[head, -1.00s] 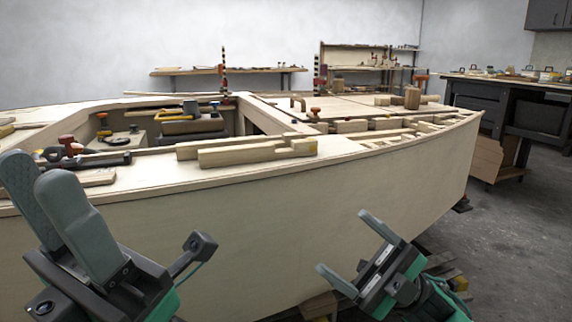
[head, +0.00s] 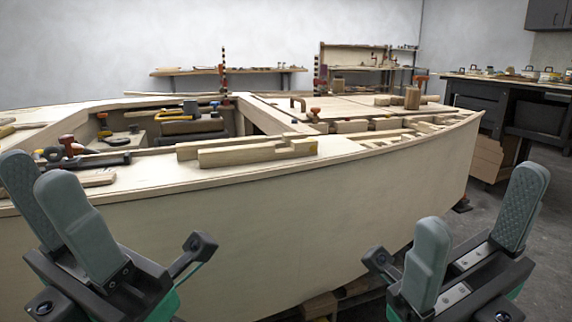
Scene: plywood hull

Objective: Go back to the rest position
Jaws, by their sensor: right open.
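My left gripper (head: 35,172) is at the lower left, in front of the hull's side. Its two grey fingers point up and overlap in this view, so I cannot tell how far apart they are. No object shows between them. My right gripper (head: 480,198) is at the lower right, off the hull's right part. Its two grey fingers point up with a clear gap between them. It is open and empty. Both grippers are nearer to me than the plywood hull (head: 250,235).
Wood blocks (head: 255,153) lie along the hull's near edge. Clamps and tools, among them an orange-handled clamp (head: 70,143), lie at the left. A dark workbench (head: 535,118) stands at the back right. Grey floor is clear right of the hull.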

